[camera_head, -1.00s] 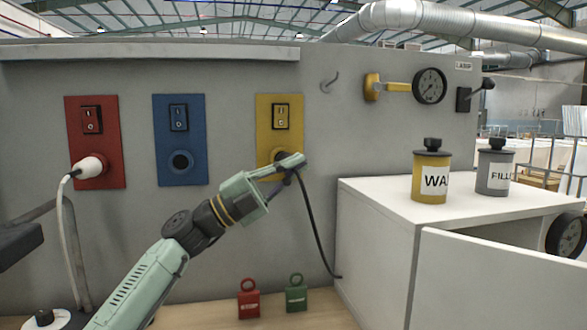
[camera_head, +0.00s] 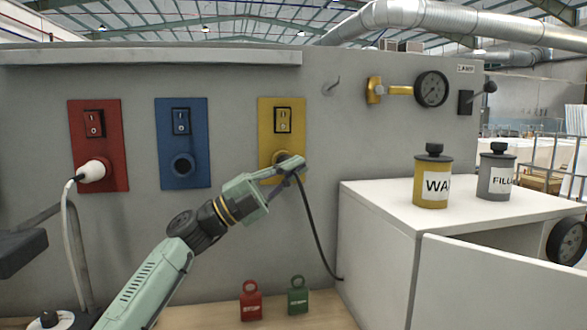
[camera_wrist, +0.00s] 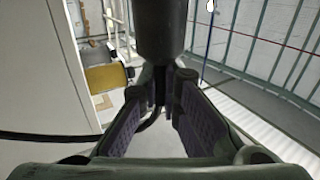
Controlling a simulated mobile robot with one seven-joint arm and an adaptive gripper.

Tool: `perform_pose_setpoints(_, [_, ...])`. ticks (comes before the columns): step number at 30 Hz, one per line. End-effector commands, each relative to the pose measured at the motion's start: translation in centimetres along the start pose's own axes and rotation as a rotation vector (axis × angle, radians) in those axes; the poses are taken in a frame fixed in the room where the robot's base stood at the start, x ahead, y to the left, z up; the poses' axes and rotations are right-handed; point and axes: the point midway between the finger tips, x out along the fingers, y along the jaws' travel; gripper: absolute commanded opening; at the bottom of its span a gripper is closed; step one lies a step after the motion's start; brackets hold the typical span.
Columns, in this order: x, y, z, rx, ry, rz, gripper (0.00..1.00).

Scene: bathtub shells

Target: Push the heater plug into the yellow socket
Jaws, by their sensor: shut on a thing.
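The yellow socket (camera_head: 284,157) is a round outlet low on the yellow wall panel (camera_head: 268,118), under a rocker switch. My gripper (camera_head: 293,168) is just in front of it and covers its lower part. In the wrist view my gripper (camera_wrist: 161,92) is shut on the heater plug, a dark cylinder (camera_wrist: 163,28) standing out past the fingertips. The black cord (camera_head: 317,232) hangs from the gripper down to the white cabinet. The plug's front end and its contact with the socket are hidden, so I cannot tell whether it is in.
A blue socket (camera_head: 182,164) is empty; a red panel (camera_head: 118,150) holds a white plug (camera_head: 92,171). A white cabinet (camera_head: 375,232) with tins stands at the right. Red (camera_head: 251,304) and green (camera_head: 297,300) tags stand below on the wooden surface.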

Motion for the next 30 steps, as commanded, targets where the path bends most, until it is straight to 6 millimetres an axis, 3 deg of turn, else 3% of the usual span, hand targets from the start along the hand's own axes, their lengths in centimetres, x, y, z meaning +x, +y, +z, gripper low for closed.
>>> perform_pose_setpoints(8, [0.06,-0.04,0.75,0.0,-0.004,0.0,0.0])
perform_pose_setpoints(9, [0.03,-0.01,0.78,0.001,-0.004,0.0,0.06])
perform_pose_setpoints(19, [-0.01,-0.01,0.74,0.0,-0.004,0.0,0.28])
perform_pose_setpoints(30, [-0.05,0.1,0.43,0.001,-0.002,0.0,0.29])
